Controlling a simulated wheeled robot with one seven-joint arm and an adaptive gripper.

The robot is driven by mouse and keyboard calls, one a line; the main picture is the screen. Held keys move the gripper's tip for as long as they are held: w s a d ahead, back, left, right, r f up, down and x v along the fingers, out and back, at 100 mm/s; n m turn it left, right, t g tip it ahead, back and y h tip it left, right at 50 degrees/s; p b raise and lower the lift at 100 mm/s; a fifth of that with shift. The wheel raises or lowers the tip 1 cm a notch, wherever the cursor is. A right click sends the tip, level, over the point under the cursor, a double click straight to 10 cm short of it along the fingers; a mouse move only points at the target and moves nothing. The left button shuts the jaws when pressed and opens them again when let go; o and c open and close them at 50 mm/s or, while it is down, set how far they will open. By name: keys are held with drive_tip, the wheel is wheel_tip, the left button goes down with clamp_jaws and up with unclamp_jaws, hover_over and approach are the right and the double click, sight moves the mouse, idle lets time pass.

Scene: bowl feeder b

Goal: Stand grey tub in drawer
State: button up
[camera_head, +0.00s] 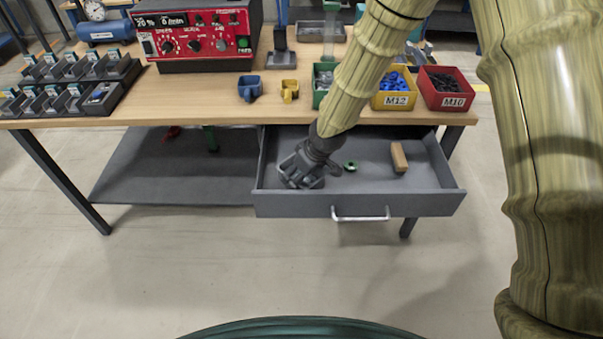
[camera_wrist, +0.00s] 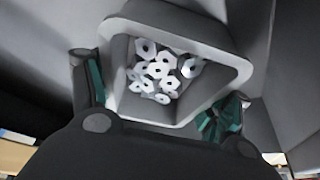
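The grey tub (camera_wrist: 118,38), with several pale hexagonal nuts inside, fills the middle of the wrist view, its opening facing the camera. My gripper (camera_head: 300,174) is low inside the left part of the open drawer (camera_head: 290,205). In the wrist view its two teal-padded fingers (camera_wrist: 158,100) are spread to either side of the tub. The left pad lies close along the tub's wall and the right pad is near its lower right side. I cannot tell whether both press on it. In the head view my gripper largely hides the tub.
A green ring (camera_head: 350,166) and a wooden block (camera_head: 398,157) lie in the drawer right of my gripper. Above is the tabletop (camera_head: 200,105) with a blue cup (camera_head: 249,88), a yellow cup (camera_head: 290,91), a yellow M12 bin (camera_head: 393,101) and a red M10 bin (camera_head: 450,103).

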drive_tip(key=shift+o, duration=1.3)
drive_tip(key=shift+r, duration=0.1)
drive_tip(key=shift+r, duration=0.15)
drive_tip(key=p+v, duration=0.1)
drive_tip(key=v, duration=1.1)
